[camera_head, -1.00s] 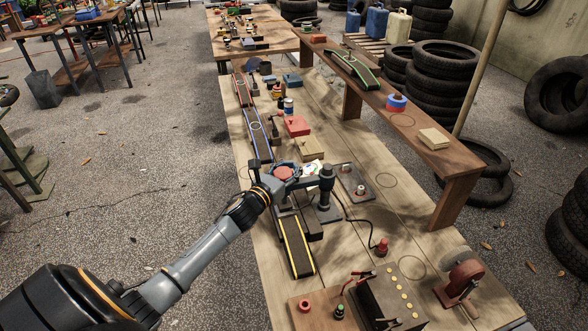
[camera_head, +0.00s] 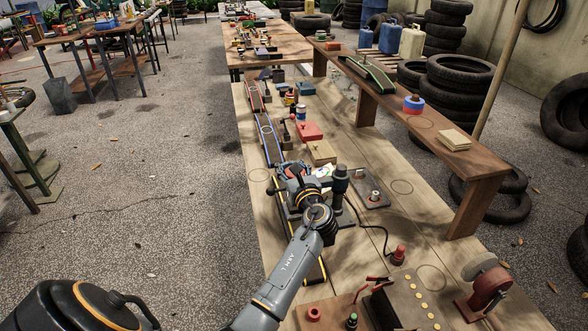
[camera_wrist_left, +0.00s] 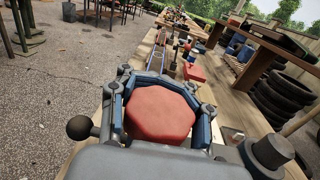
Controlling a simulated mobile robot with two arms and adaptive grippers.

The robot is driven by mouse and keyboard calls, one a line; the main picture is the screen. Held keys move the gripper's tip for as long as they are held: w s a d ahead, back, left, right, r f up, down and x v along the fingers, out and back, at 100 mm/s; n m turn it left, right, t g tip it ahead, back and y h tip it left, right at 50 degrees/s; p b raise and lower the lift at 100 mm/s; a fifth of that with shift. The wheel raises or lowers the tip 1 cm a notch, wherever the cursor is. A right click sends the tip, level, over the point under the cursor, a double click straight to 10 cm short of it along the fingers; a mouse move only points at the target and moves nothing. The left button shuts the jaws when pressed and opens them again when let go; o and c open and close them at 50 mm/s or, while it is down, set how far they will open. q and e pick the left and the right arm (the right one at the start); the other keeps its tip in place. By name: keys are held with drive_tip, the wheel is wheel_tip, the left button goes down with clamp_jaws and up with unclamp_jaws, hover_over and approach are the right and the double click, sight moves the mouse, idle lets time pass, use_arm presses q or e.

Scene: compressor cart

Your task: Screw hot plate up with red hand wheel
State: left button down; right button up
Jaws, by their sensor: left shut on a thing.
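The red hand wheel (camera_wrist_left: 160,113) is a faceted red knob, seen close in the left wrist view. My left gripper (camera_wrist_left: 160,88) is shut around it, with the blue-grey fingers bent along its sides. In the head view my left gripper (camera_head: 294,170) is over the middle of the long workbench, and its wrist mostly covers the wheel. I cannot make out the hot plate for certain; the parts under the wheel are hidden by my gripper. A dark post (camera_head: 341,181) stands just right of the gripper, and also shows in the wrist view (camera_wrist_left: 270,152). My right gripper is out of view.
A plate with a knob (camera_head: 371,190) lies right of the post. A narrow dark track (camera_head: 271,145) runs along the bench's left side. A red box (camera_head: 309,131) stands farther back. A raised shelf (camera_head: 440,140) flanks the bench on the right. A red grinder (camera_head: 490,286) stands in front.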

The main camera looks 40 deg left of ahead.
use_arm(q)
drive_tip(key=n+g+y, duration=0.1)
drive_tip(key=g, duration=0.1)
drive_tip(key=s+n+g+y+b, duration=0.1)
drive_tip(key=g, duration=0.1)
drive_tip(key=n+g, duration=0.2)
drive_tip(key=shift+s+a+f+y, duration=0.2)
drive_tip(key=shift+a+f+y, duration=0.05)
drive_tip(key=shift+y, duration=0.15)
drive_tip(key=shift+s+n+g+y+b, duration=0.15)
drive_tip(key=shift+n+g+b, duration=0.15)
drive_tip(key=shift+n+g, duration=0.3)
drive_tip(key=shift+s+n+g+y+b, duration=0.15)
drive_tip(key=shift+n+g+b, duration=0.2)
drive_tip(key=shift+g, duration=0.45)
drive_tip(key=shift+s+n+g, duration=0.15)
drive_tip(key=shift+n+g, duration=0.3)
drive_tip(key=shift+g, duration=0.15)
drive_tip(key=shift+s+r+n+g+b, duration=0.1)
drive_tip(key=shift+r+n+g+b, duration=0.1)
drive_tip(key=shift+n+g+b, duration=0.35)
drive_tip(key=c, duration=0.9)
unclamp_jaws()
drive_tip(key=shift+o, duration=0.2)
drive_tip(key=d, duration=1.2)
drive_tip(key=shift+w, duration=0.25)
